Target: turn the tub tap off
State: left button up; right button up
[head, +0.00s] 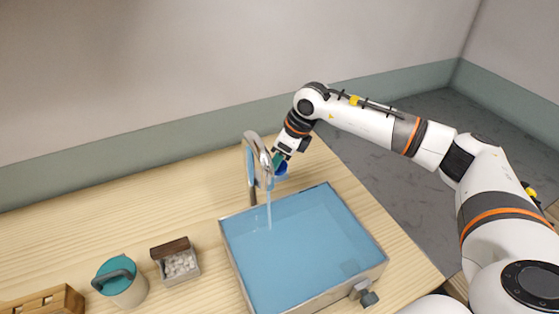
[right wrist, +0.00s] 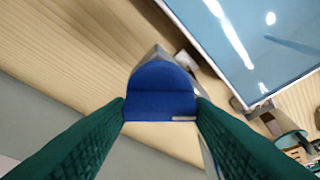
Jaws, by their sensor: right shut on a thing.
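The tub tap (head: 251,140) is a silver curved spout at the back left corner of the tub (head: 233,268). A thin stream of water (head: 269,211) falls from it into the blue water in the tub. My right gripper (head: 279,160) is beside the tap, shut on its blue handle (head: 282,169). In the right wrist view the blue handle (right wrist: 162,88) sits between the two green finger pads (right wrist: 160,112), which touch its sides. My left gripper is not in view.
A grey valve or fitting (head: 366,295) sticks out at the tub's front right. A lidded pot (head: 124,290), a small box of white pieces (head: 180,264) and a wooden crate (head: 50,302) stand left of the tub. The wooden table (head: 110,215) behind them is bare.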

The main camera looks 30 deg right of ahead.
jog(key=m+h+b, duration=0.1)
jog(key=m+b, duration=0.1)
jog(key=m+t+h+b, duration=0.1)
jog(key=m+b, duration=0.1)
jog(key=m, duration=0.1)
jog(key=shift+a+f+m, duration=0.1)
jog(key=shift+a+m, duration=0.05)
jog(key=shift+m, duration=0.15)
jog(key=shift+r+m+h+b, duration=0.2)
jog(key=shift+m+h+b, duration=0.4)
jog(key=shift+m+b, duration=0.95)
jog(key=o, duration=1)
jog(key=shift+s, duration=0.1)
jog(key=b+v, duration=0.2)
jog(key=v, duration=1)
jog(key=shift+a, duration=0.1)
